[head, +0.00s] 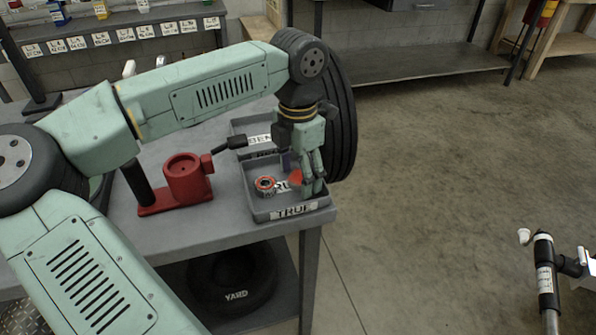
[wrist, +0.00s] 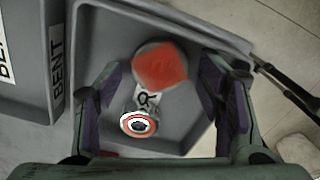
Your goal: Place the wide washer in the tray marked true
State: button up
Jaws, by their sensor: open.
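The grey tray marked TRUE (head: 292,211) sits at the table's front right corner. In it lies a ring-shaped piece with an orange-red rim and dark centre (head: 265,184), which also shows in the wrist view (wrist: 139,124). A flat red-faced round piece (wrist: 160,66) is beside it, also in the head view (head: 296,178). I cannot tell for certain which of them is the wide washer. My gripper (head: 306,184) points down into the tray's right side. In the wrist view its fingers (wrist: 158,92) are spread apart, with nothing clasped between them.
A second tray marked BENT (wrist: 57,75) stands directly beside, behind the TRUE tray in the head view. A red stand with a cup (head: 183,182) is left of the trays. A black tyre (head: 343,120) stands behind my wrist. Open floor lies to the right.

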aim_at(298, 178)
notch_tip(298, 178, up, 12)
jog(key=shift+r+b, duration=0.2)
jog(key=shift+b, duration=0.25)
dwell(0.4)
